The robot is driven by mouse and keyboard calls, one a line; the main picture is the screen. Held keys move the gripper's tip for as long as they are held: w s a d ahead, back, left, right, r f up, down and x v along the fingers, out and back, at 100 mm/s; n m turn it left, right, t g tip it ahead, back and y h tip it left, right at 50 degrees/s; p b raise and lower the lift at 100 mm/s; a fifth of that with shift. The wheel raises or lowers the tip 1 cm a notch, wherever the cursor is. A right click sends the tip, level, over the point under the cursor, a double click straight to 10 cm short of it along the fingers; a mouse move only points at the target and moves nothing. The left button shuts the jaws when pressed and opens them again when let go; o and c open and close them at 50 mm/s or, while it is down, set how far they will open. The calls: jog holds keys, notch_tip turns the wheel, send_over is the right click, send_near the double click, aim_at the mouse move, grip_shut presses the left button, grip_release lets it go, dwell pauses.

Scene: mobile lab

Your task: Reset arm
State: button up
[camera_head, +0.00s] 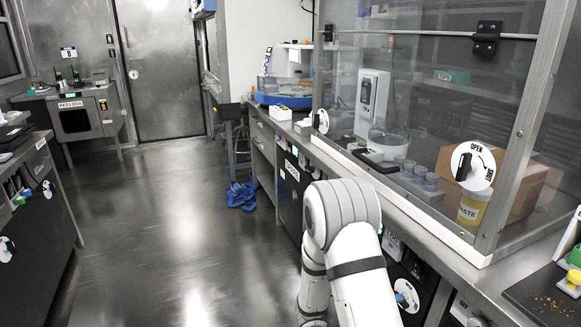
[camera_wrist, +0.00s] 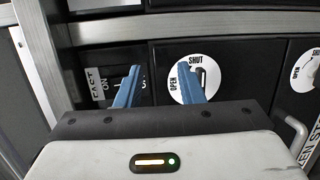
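My gripper (camera_wrist: 162,76) shows in the wrist view with two blue fingers spread apart and nothing between them. Behind the fingers is a black cabinet front with a round white OPEN/SHUT dial (camera_wrist: 188,80). The dial is partly covered by the right finger, and I cannot tell the distance to it. In the head view my white arm (camera_head: 345,235) rises at the lower middle, bent at a rounded joint. My gripper is hidden in the head view.
A glass enclosure with an OPEN/SHUT dial (camera_head: 474,166) stands on the right bench. Inside are a yellow waste jar (camera_head: 472,208) and a cardboard box (camera_head: 530,190). A black tray (camera_head: 548,297) lies at lower right. Blue material (camera_head: 241,196) lies on the floor. The middle floor is clear.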

jog(key=s+r+m+g+y+p, duration=0.1)
jog(key=s+r+g+y+p, duration=0.2)
jog(key=r, duration=0.4)
jog(key=s+a+r+m+g+y+p, duration=0.1)
jog(key=s+r+y+p, duration=0.1)
jog(key=s+r+p, duration=0.35)
jog(key=s+r+m+g+y+p, duration=0.1)
jog(key=s+r+g+y+p, duration=0.2)
jog(key=r, duration=0.6)
jog(key=s+a+r+t+y+p, duration=0.3)
jog(key=a+r+y+p, duration=0.1)
jog(key=r, duration=0.5)
jog(key=s+a+r+n+t+y+p, duration=0.1)
jog(key=s+a+r+t+y+p, duration=0.3)
jog(key=r, duration=0.5)
jog(key=a+p, duration=0.2)
jog(key=shift+a+r+y, duration=0.2)
jog(key=shift+a+y, duration=0.1)
jog(key=shift+a, duration=0.05)
